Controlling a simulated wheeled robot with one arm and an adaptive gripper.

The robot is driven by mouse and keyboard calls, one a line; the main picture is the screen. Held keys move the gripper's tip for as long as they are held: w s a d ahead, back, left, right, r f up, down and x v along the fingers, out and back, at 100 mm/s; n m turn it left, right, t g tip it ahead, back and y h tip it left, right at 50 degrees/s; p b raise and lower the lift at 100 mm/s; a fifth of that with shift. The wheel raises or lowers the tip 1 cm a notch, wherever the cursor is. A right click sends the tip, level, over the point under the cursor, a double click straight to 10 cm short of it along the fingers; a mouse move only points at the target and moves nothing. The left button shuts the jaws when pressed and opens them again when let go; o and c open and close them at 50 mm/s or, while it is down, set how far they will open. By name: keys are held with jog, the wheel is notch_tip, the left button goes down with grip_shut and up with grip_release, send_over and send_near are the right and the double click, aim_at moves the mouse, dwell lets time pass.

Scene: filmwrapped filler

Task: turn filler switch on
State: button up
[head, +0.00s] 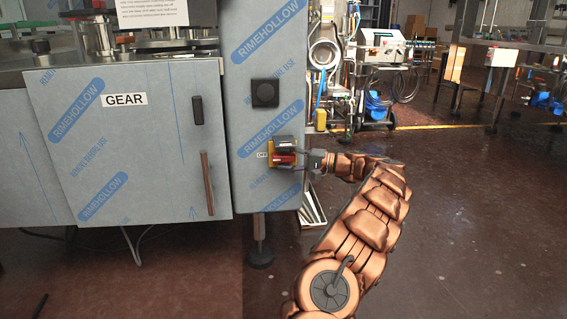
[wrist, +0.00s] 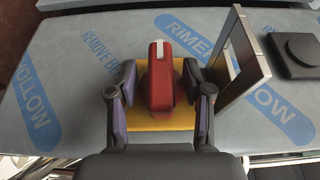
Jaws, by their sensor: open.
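The filler switch is a red rotary handle (wrist: 160,80) on a yellow plate (wrist: 162,121), mounted on the film-wrapped grey cabinet. In the head view the red handle (head: 285,159) shows small beside a label reading "OFF" (head: 262,155). My gripper (wrist: 160,88) is open, with one dark finger on each side of the red handle. I cannot tell whether the fingers touch it. In the head view my gripper (head: 299,157) reaches the switch from the right and partly hides it.
An open hinged frame (wrist: 240,58) stands out right of the switch in the wrist view, close to my right finger. A cabinet door marked GEAR (head: 124,99) is left. Open floor (head: 440,220) lies right.

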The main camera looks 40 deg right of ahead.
jog(key=shift+w+a, duration=0.15)
jog(key=shift+w, duration=0.15)
grip_shut()
dwell(0.3)
